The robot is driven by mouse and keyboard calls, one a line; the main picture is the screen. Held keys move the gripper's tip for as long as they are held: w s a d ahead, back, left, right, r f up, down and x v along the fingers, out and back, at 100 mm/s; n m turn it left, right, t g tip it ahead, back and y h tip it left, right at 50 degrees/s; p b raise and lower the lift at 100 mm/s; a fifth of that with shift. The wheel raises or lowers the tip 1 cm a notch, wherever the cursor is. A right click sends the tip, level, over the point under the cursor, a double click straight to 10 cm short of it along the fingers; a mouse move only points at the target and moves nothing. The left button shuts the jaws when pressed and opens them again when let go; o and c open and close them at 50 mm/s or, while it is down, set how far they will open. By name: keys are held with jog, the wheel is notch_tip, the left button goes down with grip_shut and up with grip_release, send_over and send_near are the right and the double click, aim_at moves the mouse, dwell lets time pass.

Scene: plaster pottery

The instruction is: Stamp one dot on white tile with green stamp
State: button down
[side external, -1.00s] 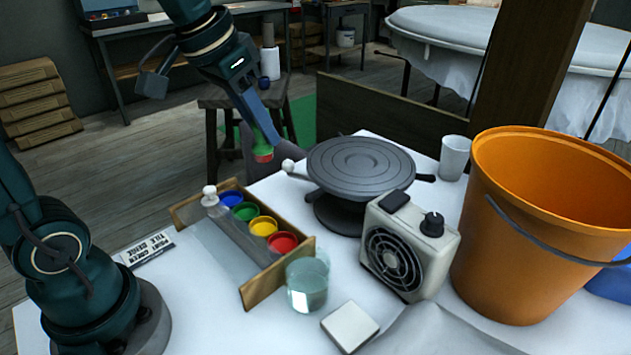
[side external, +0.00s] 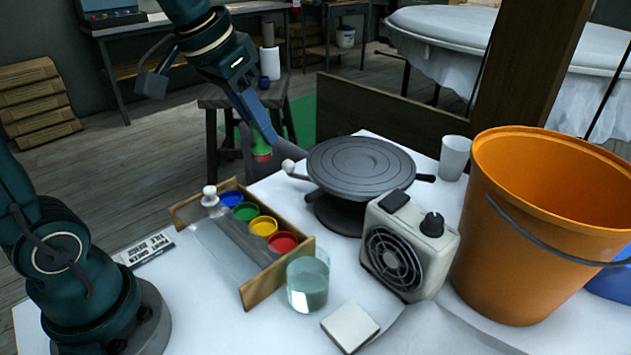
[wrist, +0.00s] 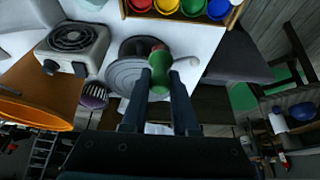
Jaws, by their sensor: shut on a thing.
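The green stamp (side external: 263,146) has a red lower end. My gripper (side external: 264,133) is shut on it and holds it in the air beyond the table's far left edge, left of the banding wheel. In the wrist view the stamp (wrist: 159,74) stands out between the two fingertips (wrist: 159,84), its red end pointing away from the gripper. The white tile (side external: 350,326) lies flat at the table's front, right of the glass of water. No dot shows on its top. The tile is not seen in the wrist view.
A wooden rack (side external: 262,286) holds blue, green, yellow and red paint pots (side external: 283,243). A glass of water (side external: 308,284), a banding wheel (side external: 360,166), a heater (side external: 408,248), an orange bucket (side external: 530,240) and a white cup (side external: 454,158) crowd the table. A printed card (side external: 147,249) lies left.

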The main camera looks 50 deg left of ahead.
jog(key=d+f+m+g+h, duration=0.1)
jog(key=d+f+m+g, duration=0.1)
jog(key=d+f+m, duration=0.2)
jog(key=s+d+f+m+g+h, duration=0.1)
jog(key=d+f+m, duration=0.3)
jog(key=d+m, duration=0.6)
jog(key=s+d+f+m+g+h, duration=0.1)
jog(key=d+f+m+g, duration=0.3)
jog(key=m, duration=0.6)
jog(key=shift+s+d+f+h, duration=0.15)
jog(key=shift+d+f+h, duration=0.2)
jog(key=shift+d, duration=0.35)
jog(key=shift+s+d+f+h, duration=0.1)
jog(key=shift+d+f+h, duration=0.2)
jog(key=shift+d, duration=0.4)
jog(key=shift+f, duration=1.2)
jog(key=shift+f, duration=0.35)
jog(key=shift+r, duration=2.3)
